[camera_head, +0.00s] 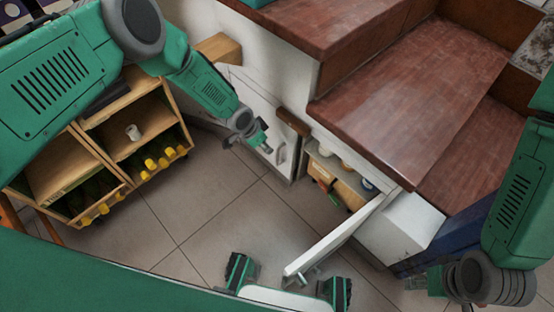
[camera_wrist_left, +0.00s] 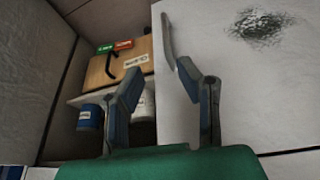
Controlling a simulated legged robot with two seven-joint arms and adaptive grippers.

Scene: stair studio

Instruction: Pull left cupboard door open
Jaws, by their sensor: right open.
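The white left cupboard door (camera_head: 262,112) stands under the stairs and looks shut. Its grey handle (camera_head: 281,152) is near its right edge. In the left wrist view the handle (camera_wrist_left: 168,42) stands upright, just beyond the fingertips. My left gripper (camera_head: 261,142) is close to the handle, left of it. In the left wrist view its fingers (camera_wrist_left: 160,78) are spread, with nothing between them; I cannot tell whether one touches the handle. My right gripper (camera_head: 420,279) is open and empty at the lower right, partly overlapped by its own arm.
The right cupboard door (camera_head: 335,238) stands open into the room. Inside are a tan box (camera_head: 340,185) and cans; the box (camera_wrist_left: 120,68) also shows in the wrist view. Wooden stairs (camera_head: 400,100) overhang above. A wooden shelf (camera_head: 105,150) with bottles stands left. The tiled floor between is free.

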